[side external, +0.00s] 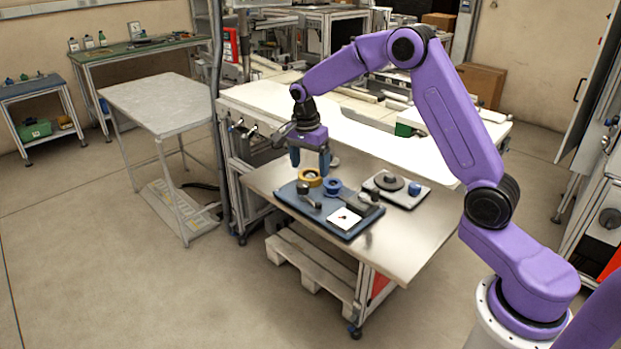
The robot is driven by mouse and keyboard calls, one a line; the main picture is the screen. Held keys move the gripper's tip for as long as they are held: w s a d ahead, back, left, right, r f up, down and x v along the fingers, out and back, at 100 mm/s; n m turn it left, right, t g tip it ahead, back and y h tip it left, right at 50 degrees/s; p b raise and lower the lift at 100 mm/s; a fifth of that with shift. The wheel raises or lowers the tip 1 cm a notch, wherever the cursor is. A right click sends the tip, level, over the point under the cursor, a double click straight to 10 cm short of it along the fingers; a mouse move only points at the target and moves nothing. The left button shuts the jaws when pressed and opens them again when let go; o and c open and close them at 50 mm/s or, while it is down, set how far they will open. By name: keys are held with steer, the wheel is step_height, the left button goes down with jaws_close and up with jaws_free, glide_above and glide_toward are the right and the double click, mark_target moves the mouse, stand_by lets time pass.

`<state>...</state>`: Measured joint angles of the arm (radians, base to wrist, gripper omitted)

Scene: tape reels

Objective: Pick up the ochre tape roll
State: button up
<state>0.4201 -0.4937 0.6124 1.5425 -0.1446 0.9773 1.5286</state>
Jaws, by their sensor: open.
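The ochre tape roll (311,178) lies at the back of a dark blue tray (290,198) on the metal work table. My gripper (310,168) points down from the purple arm, with its two blue fingers apart and empty. The fingers appear just above or around the roll, one toward each side of it; I cannot tell the exact height. The right finger hides part of the roll's surroundings.
A blue reel (332,187) sits close to the right of the ochre roll. A dark tool part (306,195) and a white square plate (346,219) also lie on the tray. A grey plate with a dark disc (390,182) lies to the right. The table's front right (415,232) is bare.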

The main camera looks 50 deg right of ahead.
steer(key=shift+d+f, duration=0.1)
steer(key=shift+f, duration=1.1)
steer(key=c, duration=0.8)
steer(key=shift+r, duration=0.1)
